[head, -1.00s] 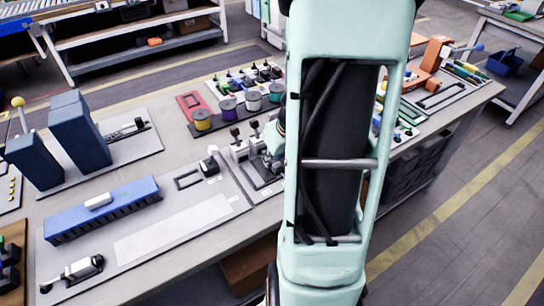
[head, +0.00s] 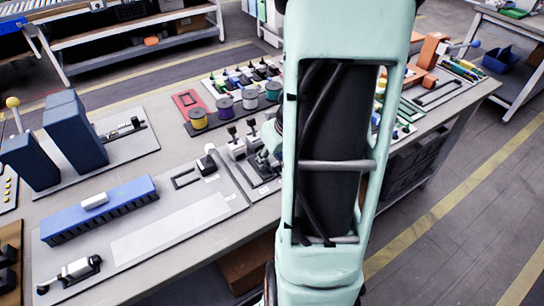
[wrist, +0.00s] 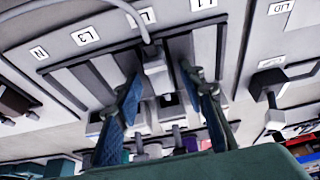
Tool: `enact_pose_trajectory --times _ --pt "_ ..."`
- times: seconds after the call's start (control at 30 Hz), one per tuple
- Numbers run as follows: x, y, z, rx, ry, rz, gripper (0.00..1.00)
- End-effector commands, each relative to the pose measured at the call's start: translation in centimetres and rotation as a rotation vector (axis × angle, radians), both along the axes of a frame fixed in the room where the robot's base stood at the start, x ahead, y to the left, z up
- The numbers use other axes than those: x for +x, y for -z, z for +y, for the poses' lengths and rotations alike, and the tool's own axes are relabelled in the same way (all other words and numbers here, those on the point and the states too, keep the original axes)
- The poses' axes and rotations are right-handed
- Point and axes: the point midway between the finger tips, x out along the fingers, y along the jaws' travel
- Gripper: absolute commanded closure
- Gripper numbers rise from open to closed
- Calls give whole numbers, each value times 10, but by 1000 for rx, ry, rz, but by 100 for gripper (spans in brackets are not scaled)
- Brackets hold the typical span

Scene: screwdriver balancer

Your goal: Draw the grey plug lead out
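In the wrist view a grey plug (wrist: 156,72) with a pale lead (wrist: 138,18) running up from it sits in a slotted grey panel (wrist: 85,62) marked N, L3, an L label partly covered by the lead, and L1. My gripper (wrist: 160,80) is open. Its two blue-padded fingers stand on either side of the plug, with a visible gap at least on the right; contact on the left is hard to judge. In the head view my arm hides the gripper and part of the connector panel (head: 240,150).
In the head view, wire spools (head: 224,104) sit behind the panel. A blue block (head: 100,208) and tall dark blue boxes (head: 72,135) stand on the bench at left.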

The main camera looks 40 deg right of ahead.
Motion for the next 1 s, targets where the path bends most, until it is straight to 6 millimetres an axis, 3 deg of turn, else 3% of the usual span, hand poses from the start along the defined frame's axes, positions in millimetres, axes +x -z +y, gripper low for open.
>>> enact_pose_trajectory --times 0.27,0.7,1.0 --pt "-3 -11 0 -2 -1 -4 63" --pt "-24 -62 1 -2 -1 -3 63" --pt "-29 -70 2 0 0 0 63"
